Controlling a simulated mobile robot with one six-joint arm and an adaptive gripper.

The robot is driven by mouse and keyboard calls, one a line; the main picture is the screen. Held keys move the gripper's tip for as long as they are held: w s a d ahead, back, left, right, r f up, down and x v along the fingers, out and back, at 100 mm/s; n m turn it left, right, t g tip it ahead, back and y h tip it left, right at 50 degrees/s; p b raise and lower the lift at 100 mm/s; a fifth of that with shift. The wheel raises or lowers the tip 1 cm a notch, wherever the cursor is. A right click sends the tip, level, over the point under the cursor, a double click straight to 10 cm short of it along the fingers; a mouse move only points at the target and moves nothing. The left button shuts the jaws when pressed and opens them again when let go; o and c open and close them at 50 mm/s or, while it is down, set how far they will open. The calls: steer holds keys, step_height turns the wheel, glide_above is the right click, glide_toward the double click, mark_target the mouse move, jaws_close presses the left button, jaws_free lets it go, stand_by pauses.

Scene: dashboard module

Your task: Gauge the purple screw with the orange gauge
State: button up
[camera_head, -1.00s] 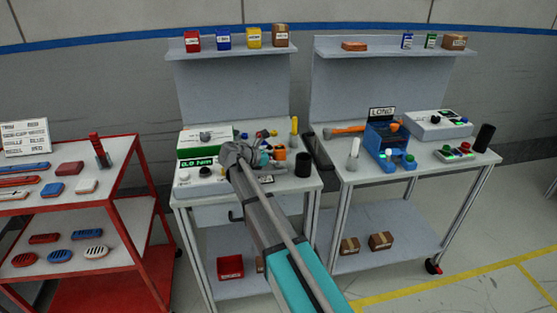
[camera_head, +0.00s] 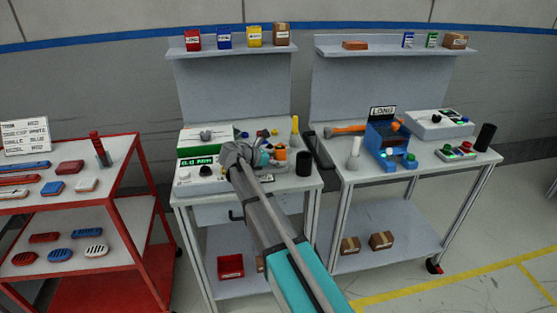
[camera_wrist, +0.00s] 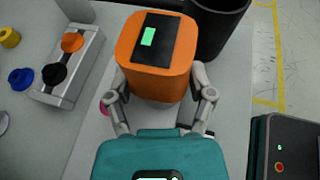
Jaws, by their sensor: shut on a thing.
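The orange gauge (camera_wrist: 158,80) is a blocky orange body with a black panel and a green display on top. It fills the middle of the wrist view, and in the head view it shows small on the middle bench (camera_head: 280,154). My gripper (camera_wrist: 160,98) has a finger on each side of it and is shut on it. A small magenta piece (camera_wrist: 103,108) shows beside the left finger, mostly hidden; I cannot tell whether it is the purple screw. I cannot make out the tip of the gauge.
A black cup (camera_wrist: 217,25) stands close behind the gauge, also seen in the head view (camera_head: 304,163). A grey block (camera_wrist: 72,70) with orange and black knobs lies to the left, with a blue cap (camera_wrist: 20,78) beside it. A dark box (camera_wrist: 283,150) stands at right.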

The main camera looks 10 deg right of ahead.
mark_target(279, 148)
steer(key=shift+f, duration=0.25)
steer(key=o, duration=1.2)
steer(key=shift+c, duration=0.2)
steer(key=shift+r, duration=0.15)
step_height(279, 148, up, 8)
steer(key=p, duration=0.8)
steer(key=shift+r, duration=0.1)
